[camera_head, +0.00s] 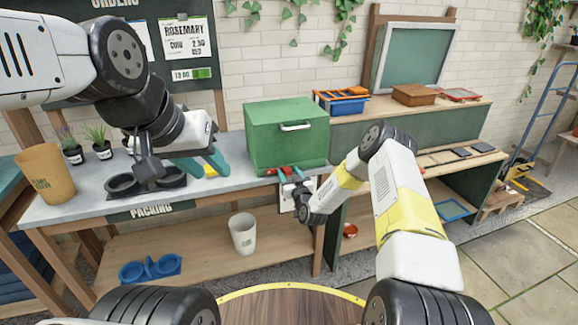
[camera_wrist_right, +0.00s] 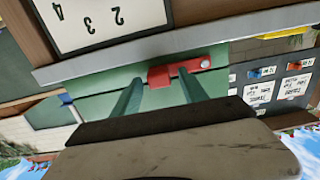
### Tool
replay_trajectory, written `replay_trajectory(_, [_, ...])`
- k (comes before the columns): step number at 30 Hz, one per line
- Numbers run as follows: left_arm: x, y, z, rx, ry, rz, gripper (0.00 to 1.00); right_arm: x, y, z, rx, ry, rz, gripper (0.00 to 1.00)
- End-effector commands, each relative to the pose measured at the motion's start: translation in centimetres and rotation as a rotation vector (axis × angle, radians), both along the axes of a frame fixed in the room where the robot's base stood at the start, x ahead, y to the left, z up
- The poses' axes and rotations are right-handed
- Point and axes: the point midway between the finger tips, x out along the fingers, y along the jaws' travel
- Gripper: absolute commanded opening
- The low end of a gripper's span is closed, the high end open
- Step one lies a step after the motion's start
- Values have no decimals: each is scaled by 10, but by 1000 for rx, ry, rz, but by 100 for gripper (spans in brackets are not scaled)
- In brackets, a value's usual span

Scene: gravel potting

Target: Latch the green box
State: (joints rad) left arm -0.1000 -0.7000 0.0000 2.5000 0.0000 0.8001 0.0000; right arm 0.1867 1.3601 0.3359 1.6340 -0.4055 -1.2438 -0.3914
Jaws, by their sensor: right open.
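The green box (camera_head: 287,132) stands shut on the grey bench, with a light handle on its front. A red latch (camera_head: 283,171) sits low on its front; in the right wrist view the latch (camera_wrist_right: 182,72) is a red bar with a round pin at its right end. My right gripper (camera_head: 291,178) is open at the latch. In the right wrist view, its two teal fingers (camera_wrist_right: 160,88) reach toward the red bar, whose thicker left end lies between their tips; contact is unclear.
A black two-ring holder (camera_head: 145,181) and a tan pot (camera_head: 46,174) are on the bench at left, with small potted plants behind. A blue crate (camera_head: 343,103) stands right of the box. A white pot (camera_head: 243,233) is on the lower shelf.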

Motion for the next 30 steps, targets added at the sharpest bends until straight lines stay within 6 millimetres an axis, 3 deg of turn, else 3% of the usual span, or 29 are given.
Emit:
replay_trajectory(2, [0,0,0,0,0,0,36,0,0,0,0,0,0,51])
replay_trajectory(10, [0,0,0,0,0,0,36,0,0,0,0,0,0,0])
replay_trajectory(30, [0,0,0,0,0,0,36,-1,0,0,0,0,0,0])
